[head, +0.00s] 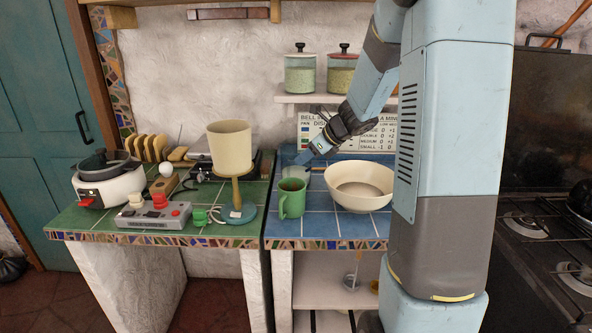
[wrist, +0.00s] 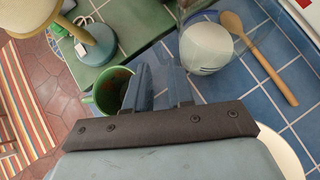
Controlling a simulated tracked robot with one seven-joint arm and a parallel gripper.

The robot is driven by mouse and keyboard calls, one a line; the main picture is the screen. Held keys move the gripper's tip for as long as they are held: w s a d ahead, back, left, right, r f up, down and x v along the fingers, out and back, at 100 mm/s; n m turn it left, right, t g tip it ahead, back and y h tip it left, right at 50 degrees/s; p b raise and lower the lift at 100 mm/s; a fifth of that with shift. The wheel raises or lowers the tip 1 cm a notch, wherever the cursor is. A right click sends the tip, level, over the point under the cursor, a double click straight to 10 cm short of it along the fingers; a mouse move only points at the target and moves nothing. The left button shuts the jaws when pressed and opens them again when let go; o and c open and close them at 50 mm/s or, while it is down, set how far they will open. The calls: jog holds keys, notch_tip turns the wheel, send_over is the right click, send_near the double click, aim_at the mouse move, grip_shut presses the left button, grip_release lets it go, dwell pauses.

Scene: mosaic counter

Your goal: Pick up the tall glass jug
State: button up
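A clear glass vessel with a whitish lower part, which looks like the tall glass jug (wrist: 207,48), stands on the blue tiles at the upper right of the wrist view. In the head view a faint transparent shape (head: 290,172) shows behind the green mug, partly covered by my gripper. My gripper (head: 303,158) reaches down from the right above the blue counter. In the wrist view its two fingers (wrist: 155,72) are apart, with nothing seen held between them. The jug is beyond and to the right of the fingertips; contact cannot be told.
A green mug (head: 292,198) is close by, left of the fingers in the wrist view. A cream bowl (head: 360,203) stands to the right. A wooden spoon (wrist: 262,60) lies beside the jug. A lamp (head: 230,148) and a grey control box (head: 154,214) stand on the green counter.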

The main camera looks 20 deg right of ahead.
aim_at(289, 169)
jog(key=shift+x, duration=4)
jog(key=shift+s+a, duration=0.1)
jog(key=shift+c, duration=0.3)
grip_shut()
jog(key=shift+r, duration=0.1)
